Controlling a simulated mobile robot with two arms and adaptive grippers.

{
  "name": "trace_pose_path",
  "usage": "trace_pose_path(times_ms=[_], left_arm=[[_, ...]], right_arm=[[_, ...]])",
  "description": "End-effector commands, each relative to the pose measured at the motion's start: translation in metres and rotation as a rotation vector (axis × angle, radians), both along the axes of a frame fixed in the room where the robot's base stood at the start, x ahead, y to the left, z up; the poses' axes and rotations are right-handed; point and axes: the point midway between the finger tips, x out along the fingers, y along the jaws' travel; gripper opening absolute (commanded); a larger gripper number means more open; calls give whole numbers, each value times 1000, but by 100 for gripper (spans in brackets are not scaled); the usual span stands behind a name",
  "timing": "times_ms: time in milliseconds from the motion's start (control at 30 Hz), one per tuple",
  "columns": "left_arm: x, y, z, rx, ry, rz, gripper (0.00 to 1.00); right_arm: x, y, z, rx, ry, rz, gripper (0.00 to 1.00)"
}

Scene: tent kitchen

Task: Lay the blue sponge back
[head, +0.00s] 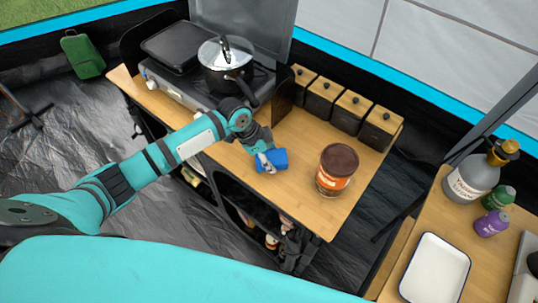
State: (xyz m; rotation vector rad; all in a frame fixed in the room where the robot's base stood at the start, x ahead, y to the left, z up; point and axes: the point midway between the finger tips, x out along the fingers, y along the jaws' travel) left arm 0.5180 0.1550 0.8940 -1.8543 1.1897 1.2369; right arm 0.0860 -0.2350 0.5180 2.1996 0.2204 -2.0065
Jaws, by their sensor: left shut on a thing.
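The blue sponge (280,159) is at the front edge of the wooden counter (320,214). My left gripper (267,162) is shut on the sponge, reaching in from the left over the counter. The fingers hide part of the sponge. I cannot tell whether the sponge touches the counter top or is held slightly above it. My right gripper is not in view.
A brown-lidded jar (336,171) stands right of the sponge. Several wooden-lidded canisters (346,112) line the back. A pot (227,66) sits on the stove at left. A white tray (436,270) and bottles (471,178) are on the right table.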

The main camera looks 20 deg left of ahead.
Motion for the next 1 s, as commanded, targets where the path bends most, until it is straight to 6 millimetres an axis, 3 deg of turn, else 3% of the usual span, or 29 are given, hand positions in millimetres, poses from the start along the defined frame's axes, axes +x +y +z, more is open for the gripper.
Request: trace_pose_path(times_ms=[200, 233, 400, 767, 1000], left_arm=[[0, 0, -4, 1, 1, 1, 31], [0, 0, -3, 1, 0, 0, 61], [0, 0, -3, 1, 1, 1, 81], [0, 2, 3, 1, 0, 1, 81], [-6, 18, 43, 2, -5, 1, 81]], right_arm=[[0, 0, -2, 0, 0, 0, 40], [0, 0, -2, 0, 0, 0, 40], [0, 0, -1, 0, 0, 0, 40], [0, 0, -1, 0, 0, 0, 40], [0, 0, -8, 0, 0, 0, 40]])
